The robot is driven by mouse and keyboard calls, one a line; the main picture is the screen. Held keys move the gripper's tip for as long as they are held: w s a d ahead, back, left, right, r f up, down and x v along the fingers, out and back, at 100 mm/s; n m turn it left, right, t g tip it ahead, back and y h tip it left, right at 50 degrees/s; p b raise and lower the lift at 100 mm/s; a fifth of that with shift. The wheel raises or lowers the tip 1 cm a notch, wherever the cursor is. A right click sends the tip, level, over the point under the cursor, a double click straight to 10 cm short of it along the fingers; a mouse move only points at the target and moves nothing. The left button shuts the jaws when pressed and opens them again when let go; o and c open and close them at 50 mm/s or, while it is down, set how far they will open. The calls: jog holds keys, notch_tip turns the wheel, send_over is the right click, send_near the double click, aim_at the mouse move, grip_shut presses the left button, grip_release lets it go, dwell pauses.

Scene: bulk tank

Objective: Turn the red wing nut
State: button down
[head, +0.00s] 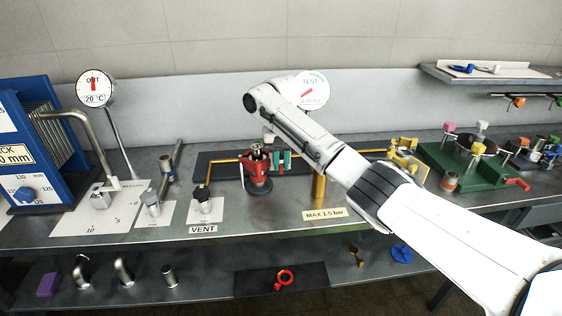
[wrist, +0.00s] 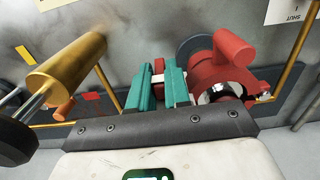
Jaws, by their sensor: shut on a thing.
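My gripper (head: 281,161) reaches down over the middle of the bench, just right of a red valve body (head: 257,178). In the wrist view its two teal fingers (wrist: 161,88) are closed around a small red piece, the red wing nut (wrist: 158,77), with a white part just beyond it. The fingers hide most of the nut. The red valve body (wrist: 225,78) stands close to the right of the fingers. In the head view the nut cannot be made out behind the fingers.
A brass cylinder (wrist: 68,70) stands left of the fingers; it shows as a yellow post (head: 319,186) in the head view. Yellow pipes run to both sides. The VENT valve (head: 204,205) stands left, a green block (head: 455,172) right. The bench front is mostly clear.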

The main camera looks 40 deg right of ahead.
jog(key=shift+s+r+t+y+p, duration=0.1)
jog(key=shift+r+t+y+p, duration=0.2)
jog(key=shift+p, duration=0.7)
jog(key=shift+d+f+t+y+p, duration=0.15)
jog(key=shift+f+t+y+p, duration=0.15)
jog(key=shift+t+y+p, duration=0.55)
jog(key=c, duration=1.2)
grip_release()
jog(key=shift+o, duration=0.2)
jog(key=v, duration=1)
jog(key=shift+d+r, duration=0.15)
jog(key=shift+r, duration=0.2)
jog(key=shift+c, duration=0.4)
